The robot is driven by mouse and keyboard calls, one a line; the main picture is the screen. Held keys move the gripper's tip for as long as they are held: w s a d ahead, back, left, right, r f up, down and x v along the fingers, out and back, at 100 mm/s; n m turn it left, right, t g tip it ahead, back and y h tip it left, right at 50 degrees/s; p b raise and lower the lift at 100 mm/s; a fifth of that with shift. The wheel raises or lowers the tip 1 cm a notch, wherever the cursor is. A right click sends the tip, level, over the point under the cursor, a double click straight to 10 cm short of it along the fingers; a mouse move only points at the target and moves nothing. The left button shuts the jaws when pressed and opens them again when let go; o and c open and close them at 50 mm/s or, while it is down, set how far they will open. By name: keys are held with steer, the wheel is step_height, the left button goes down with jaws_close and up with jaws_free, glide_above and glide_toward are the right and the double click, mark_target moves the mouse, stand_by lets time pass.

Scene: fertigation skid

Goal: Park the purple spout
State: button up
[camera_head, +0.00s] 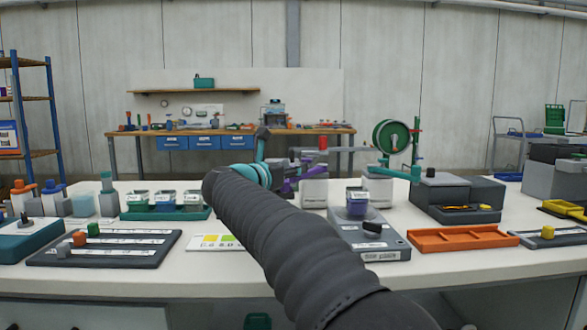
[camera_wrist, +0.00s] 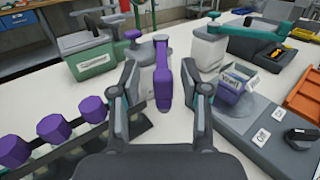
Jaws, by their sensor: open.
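The purple spout (camera_wrist: 162,75) shows in the wrist view as an upright purple arm with a thicker near end. It extends from a white dispenser body behind it. My gripper (camera_wrist: 161,68) is open, with one dark finger on each side of the spout in the picture and visible gaps between. I cannot tell whether the spout is at the depth of the fingertips. In the head view my arm covers much of this area, and bits of purple show by the white dispenser (camera_head: 314,188).
A labelled cup (camera_wrist: 233,87) stands on the grey scale (camera_wrist: 246,128), right of my gripper. Several purple knobs (camera_wrist: 54,129) on a dark rail are at left. A teal-armed dispenser (camera_head: 377,188) stands to the right. An orange tray (camera_head: 462,238) lies at front right.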

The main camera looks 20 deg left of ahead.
steer(key=v, duration=1.1)
steer(key=shift+r, duration=0.1)
steer(key=w+d+r+n+t+y+p, duration=0.1)
steer(key=w+d+r+n+t+y, duration=0.2)
steer(key=d+r+n+y, duration=0.55)
steer(key=s+d+f+n+g+y, duration=0.25)
steer(key=d+n, duration=0.45)
steer(key=n, duration=0.7)
steer(key=s+d+f+n+g+h+p, duration=0.1)
steer(key=s+d+f+n+g, duration=0.5)
steer(key=s+d+f, duration=0.7)
steer(key=s+d+f+n+g+h+p, duration=0.1)
steer(key=s+d+f+n+g+h, duration=0.3)
steer(key=s+d+f+n, duration=0.7)
steer(key=s+d+f+g, duration=0.1)
steer(key=s+f+g, duration=0.1)
steer(key=s+f, duration=0.3)
step_height(320, 180, down, 2)
steer(key=shift+s+d+f, duration=0.2)
steer(key=shift+s+d, duration=0.15)
